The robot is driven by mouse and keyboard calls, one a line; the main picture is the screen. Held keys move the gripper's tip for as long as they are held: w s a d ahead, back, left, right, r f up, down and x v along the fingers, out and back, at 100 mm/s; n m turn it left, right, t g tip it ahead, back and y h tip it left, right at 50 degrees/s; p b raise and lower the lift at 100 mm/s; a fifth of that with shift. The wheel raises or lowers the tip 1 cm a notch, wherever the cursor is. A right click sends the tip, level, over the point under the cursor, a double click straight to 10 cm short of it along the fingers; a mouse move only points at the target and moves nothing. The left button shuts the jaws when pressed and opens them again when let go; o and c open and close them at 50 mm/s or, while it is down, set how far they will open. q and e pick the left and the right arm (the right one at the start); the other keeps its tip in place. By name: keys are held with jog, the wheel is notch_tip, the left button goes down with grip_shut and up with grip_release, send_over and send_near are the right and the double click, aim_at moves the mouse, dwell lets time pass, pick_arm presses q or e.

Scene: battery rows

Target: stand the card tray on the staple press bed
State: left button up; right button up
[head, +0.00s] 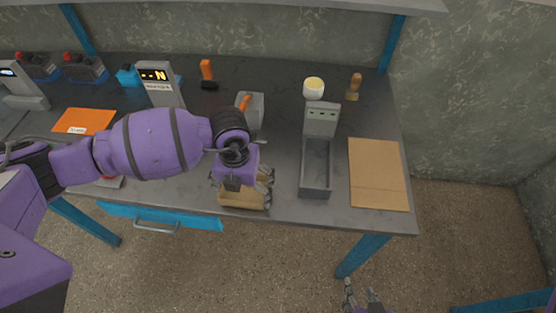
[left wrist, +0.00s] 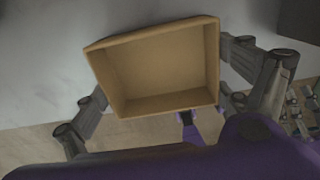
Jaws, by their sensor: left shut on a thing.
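The card tray is a small open tan cardboard box (head: 242,199), held at the front edge of the table. In the left wrist view the box (left wrist: 158,68) shows its open, empty inside, with the gripper fingers on either side of it. My left gripper (head: 245,186) is shut on it. A grey device with an orange lever (head: 250,107), which looks like the staple press, stands just behind my left wrist. My arm hides its lower part and bed. My right gripper (head: 362,290) is low in front of the table, empty, its fingers apart.
A grey trough with an upright panel (head: 317,165) stands right of the held box, with flat brown cardboard (head: 378,175) beyond it. A display unit (head: 160,85), an orange-handled tool (head: 207,74), a white-topped roll (head: 313,88) and a wooden-handled tool (head: 354,87) stand behind.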

aim_at(244, 196)
pick_arm(q)
jog(key=shift+f, duration=0.15)
jog(key=o, duration=0.8)
jog(key=shift+o, duration=0.2)
notch_tip(244, 196, up, 12)
